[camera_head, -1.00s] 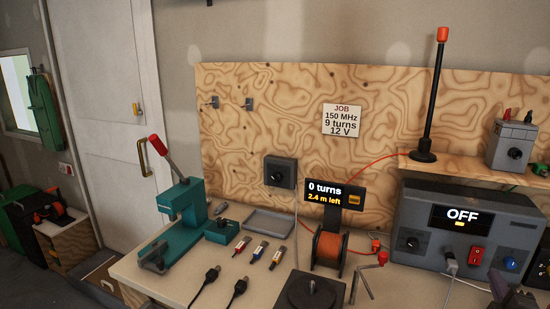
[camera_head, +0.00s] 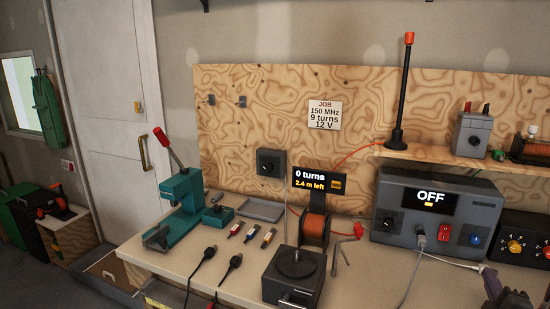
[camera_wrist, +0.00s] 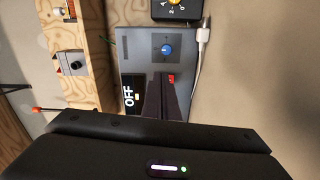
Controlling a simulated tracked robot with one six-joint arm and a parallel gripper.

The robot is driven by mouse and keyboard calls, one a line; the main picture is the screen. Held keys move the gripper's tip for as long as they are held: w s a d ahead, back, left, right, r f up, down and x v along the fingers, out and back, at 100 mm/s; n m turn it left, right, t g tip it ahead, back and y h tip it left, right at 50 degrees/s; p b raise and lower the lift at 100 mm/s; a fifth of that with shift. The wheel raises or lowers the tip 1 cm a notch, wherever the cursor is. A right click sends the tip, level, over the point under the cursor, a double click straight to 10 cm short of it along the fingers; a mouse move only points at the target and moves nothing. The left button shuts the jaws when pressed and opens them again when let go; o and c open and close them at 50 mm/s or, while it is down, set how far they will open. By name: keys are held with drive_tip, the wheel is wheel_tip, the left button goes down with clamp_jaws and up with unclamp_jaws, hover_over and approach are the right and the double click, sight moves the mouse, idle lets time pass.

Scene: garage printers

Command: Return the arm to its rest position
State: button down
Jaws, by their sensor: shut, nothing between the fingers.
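My gripper (camera_wrist: 163,82) shows in the wrist view as two dark fingers pressed together, shut and empty. They are seen in front of the grey power supply (camera_wrist: 136,52), which lies sideways in that picture and reads OFF. In the head view a dark part of my arm shows at the bottom right corner, in front of the bench below the power supply (camera_head: 480,210). The rest of my arm is out of view, and I cannot tell its full pose.
The bench (camera_head: 375,290) holds a teal press (camera_head: 181,205), a black-topped block (camera_head: 293,275), a wire spool (camera_head: 315,229) with a crank, and a dial box (camera_head: 515,243). A shelf (camera_head: 440,156) above bears an antenna (camera_head: 403,95). Floor at the left is partly open.

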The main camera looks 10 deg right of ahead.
drive_tip(key=w+a+r+m+g+y, duration=0.1)
drive_tip(key=w+a+r+m+g, duration=0.1)
drive_tip(key=a, duration=0.6)
drive_tip(key=w+a+r+m+g+y, duration=0.1)
drive_tip(key=w+a+r+m+y, duration=0.15)
drive_tip(key=a, duration=0.55)
drive_tip(key=w+a+r+m+g, duration=0.1)
drive_tip(key=a+r+m+g, duration=0.1)
drive_tip(key=a, duration=0.6)
drive_tip(key=s+a+m+g+y, duration=0.2)
drive_tip(key=s+a, duration=0.7)
drive_tip(key=a, duration=0.3)
drive_tip(key=s+a+m+g+y, duration=0.2)
drive_tip(key=s+a+y, duration=0.1)
drive_tip(key=s+a, duration=0.6)
drive_tip(key=a, duration=0.4)
drive_tip(key=shift+g+y, duration=0.35)
drive_tip(key=shift+g, duration=0.05)
